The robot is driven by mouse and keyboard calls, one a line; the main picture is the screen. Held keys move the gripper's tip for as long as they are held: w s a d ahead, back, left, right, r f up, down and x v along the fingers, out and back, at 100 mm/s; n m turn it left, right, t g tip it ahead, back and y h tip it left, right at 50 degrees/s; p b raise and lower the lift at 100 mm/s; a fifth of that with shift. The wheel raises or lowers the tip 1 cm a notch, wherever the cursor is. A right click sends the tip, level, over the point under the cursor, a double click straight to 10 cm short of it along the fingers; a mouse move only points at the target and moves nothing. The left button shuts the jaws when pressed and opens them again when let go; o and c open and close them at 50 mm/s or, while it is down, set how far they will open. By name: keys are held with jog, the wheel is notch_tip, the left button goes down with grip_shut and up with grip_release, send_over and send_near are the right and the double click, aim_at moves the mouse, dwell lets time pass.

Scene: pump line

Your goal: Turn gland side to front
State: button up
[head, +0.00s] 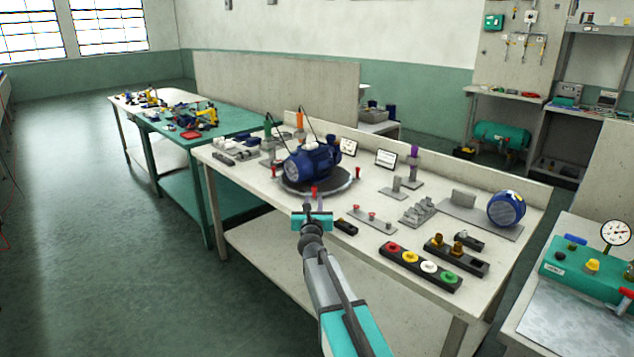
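A dark blue pump (311,163) with a ribbed round end toward the lower left sits on a round turntable (340,188) on the workbench. Red upright pegs stand around the turntable's rim; one red peg (313,191) is at the near edge. My gripper (312,208) is just in front of this near peg, at the bench's front edge. The fingers are small and partly lost against the turntable, so I cannot tell whether they are open, shut or touching the peg. I cannot tell which pump face is the gland side.
Right of the turntable are a red-knobbed rail (371,217), grey stepped blocks (418,211), a strip of coloured knobs (420,264) and a blue motor (506,209). A small black block (346,227) lies close to my gripper's right. Small parts crowd the bench's left end.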

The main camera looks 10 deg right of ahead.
jog(key=shift+w+a, duration=0.1)
jog(key=shift+r, duration=0.1)
jog(key=shift+w, duration=0.15)
jog(key=shift+w+d, duration=0.3)
jog(key=shift+w, duration=0.3)
jog(key=shift+p+x, duration=0.6)
jog(key=shift+x, duration=5.5)
jog(key=shift+c, duration=0.4)
jog(key=shift+d, duration=0.1)
grip_shut()
